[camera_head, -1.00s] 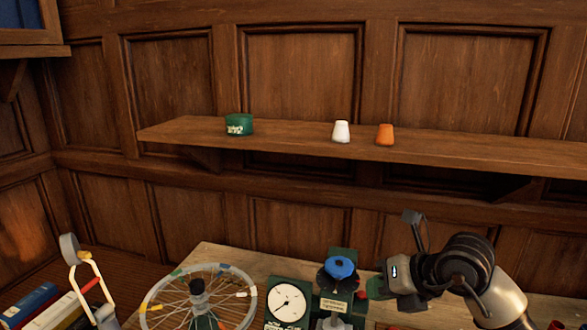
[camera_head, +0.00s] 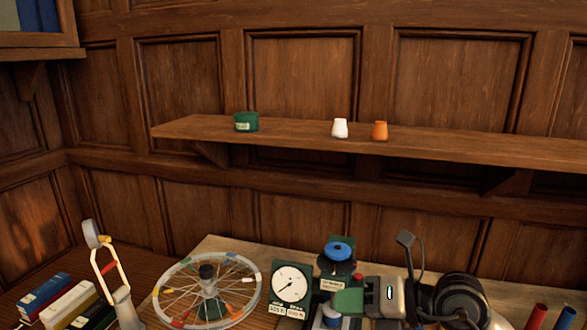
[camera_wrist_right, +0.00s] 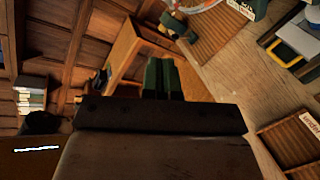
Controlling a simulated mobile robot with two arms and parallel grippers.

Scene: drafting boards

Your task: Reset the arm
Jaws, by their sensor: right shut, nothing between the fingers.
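My right gripper (camera_head: 347,301) shows at the lower middle of the head view, its green fingers pointing left from a grey wrist, low over the bench beside the dial and the blue-topped device. In the right wrist view its green fingers (camera_wrist_right: 162,78) lie side by side, shut with nothing between them. The dark gripper body fills the lower part of that view. My left gripper is not in view.
A bench (camera_head: 215,245) carries a spoked wheel (camera_head: 165,300), a white dial (camera_head: 291,284) and a blue-topped device (camera_head: 340,250). Books (camera_head: 45,292) lie at left. A shelf (camera_head: 290,138) holds a green tin (camera_head: 246,121), a white cup (camera_head: 340,128) and an orange cup (camera_head: 379,131).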

